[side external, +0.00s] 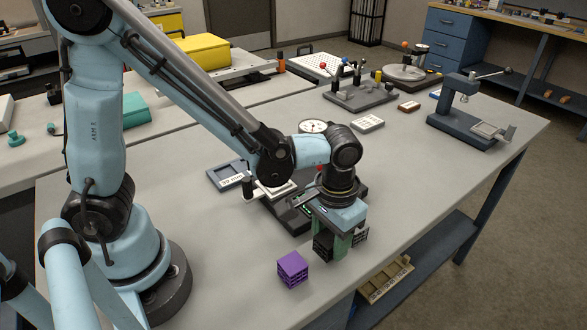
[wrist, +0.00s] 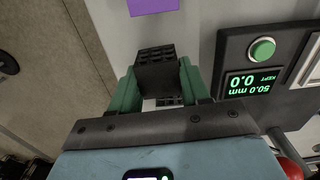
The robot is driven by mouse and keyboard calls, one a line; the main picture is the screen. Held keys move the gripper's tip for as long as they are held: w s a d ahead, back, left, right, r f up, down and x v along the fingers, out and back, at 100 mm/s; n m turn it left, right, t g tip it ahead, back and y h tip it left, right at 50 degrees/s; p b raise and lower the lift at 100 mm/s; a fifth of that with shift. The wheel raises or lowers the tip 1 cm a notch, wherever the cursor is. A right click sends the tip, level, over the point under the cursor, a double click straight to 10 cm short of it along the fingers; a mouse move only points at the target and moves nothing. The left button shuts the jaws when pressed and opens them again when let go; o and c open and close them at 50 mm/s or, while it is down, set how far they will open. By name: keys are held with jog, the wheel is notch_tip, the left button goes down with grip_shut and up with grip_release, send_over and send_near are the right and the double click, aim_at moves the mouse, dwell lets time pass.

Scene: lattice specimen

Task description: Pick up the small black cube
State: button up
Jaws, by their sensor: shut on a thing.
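A black lattice cube (wrist: 157,76) sits between the two green fingers of my gripper (wrist: 159,70) in the wrist view, with both fingers against its sides. In the side external view, my gripper (side external: 331,243) points down near the front edge of the bench, shut on the cube. Black lattice (side external: 322,244) shows left of the near finger. More black lattice (side external: 361,235) shows to its right, and a smaller dark lattice patch (wrist: 168,101) shows in the wrist view. I cannot tell whether this is a second piece. The finger hides the middle, and clearance below is unclear.
A purple lattice cube (side external: 292,270) stands left of my gripper, and its edge shows in the wrist view (wrist: 152,5). A dark instrument with a green button (wrist: 262,50) and display is close beside my gripper. A blue-grey press (side external: 465,125) stands far right. The bench front (side external: 400,225) is clear.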

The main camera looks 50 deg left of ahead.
jog(key=shift+r, duration=0.9)
jog(key=s+d+r, duration=0.6)
jog(key=s+r, duration=0.3)
jog(key=r, duration=0.3)
jog(key=w+a+n, duration=0.5)
jog(key=a+n, duration=0.4)
jog(key=a, duration=0.4)
jog(key=w+a+n, duration=0.5)
jog(key=a+n, duration=0.4)
jog(key=a, duration=0.4)
jog(key=shift+f, duration=5.2)
